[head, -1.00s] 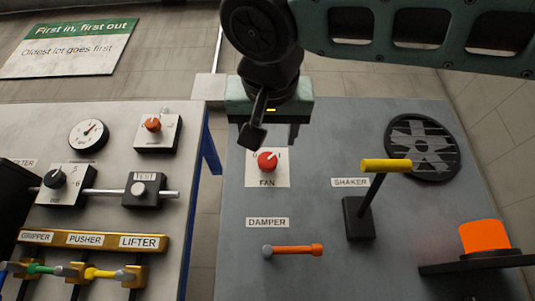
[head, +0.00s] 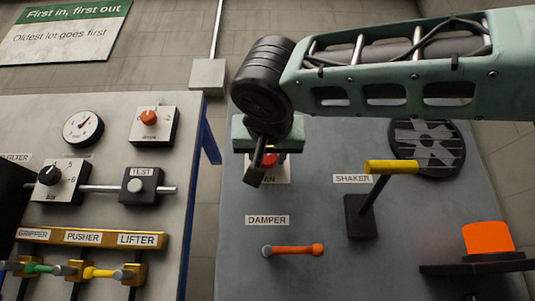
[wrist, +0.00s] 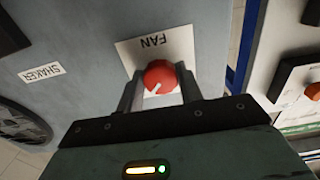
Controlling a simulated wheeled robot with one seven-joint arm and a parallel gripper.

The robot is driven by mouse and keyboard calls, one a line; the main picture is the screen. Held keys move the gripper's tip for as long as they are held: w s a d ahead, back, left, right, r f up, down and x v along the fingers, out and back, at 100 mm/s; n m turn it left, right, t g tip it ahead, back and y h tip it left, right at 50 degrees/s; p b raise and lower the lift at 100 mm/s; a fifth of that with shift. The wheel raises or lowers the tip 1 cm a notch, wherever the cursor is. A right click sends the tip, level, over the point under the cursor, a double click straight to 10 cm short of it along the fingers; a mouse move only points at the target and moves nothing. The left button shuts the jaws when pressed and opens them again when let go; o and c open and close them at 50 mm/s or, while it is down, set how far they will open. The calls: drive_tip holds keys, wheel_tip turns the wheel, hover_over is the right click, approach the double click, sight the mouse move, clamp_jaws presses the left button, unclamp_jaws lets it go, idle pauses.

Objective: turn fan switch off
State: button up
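The fan switch is a red round knob (wrist: 160,77) on a white plate (wrist: 135,50) labelled FAN. In the wrist view, where the label is upside down, its white pointer line slants to the lower left. My gripper (wrist: 160,82) has its two fingers apart, one on each side of the knob; I cannot tell whether they touch it. In the head view my gripper (head: 268,172) hangs in front of the plate and hides much of it; part of the red knob (head: 269,160) shows behind the fingers.
The yellow-handled shaker lever (head: 392,167) stands to the right, near the round fan grille (head: 428,146). The orange damper handle (head: 293,250) is below. An orange dome (head: 488,238) sits at lower right. Another panel (head: 105,120) with knobs and levers stands left, across a gap.

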drive_tip(key=c, duration=0.4)
drive_tip(key=shift+n, duration=0.4)
drive_tip(key=n, duration=0.2)
drive_tip(key=shift+n+b, duration=0.3)
drive_tip(key=shift+n, duration=0.1)
drive_tip(key=shift+n+p, duration=1.25)
drive_tip(key=shift+n, duration=5.95)
drive_tip(key=o, duration=1)
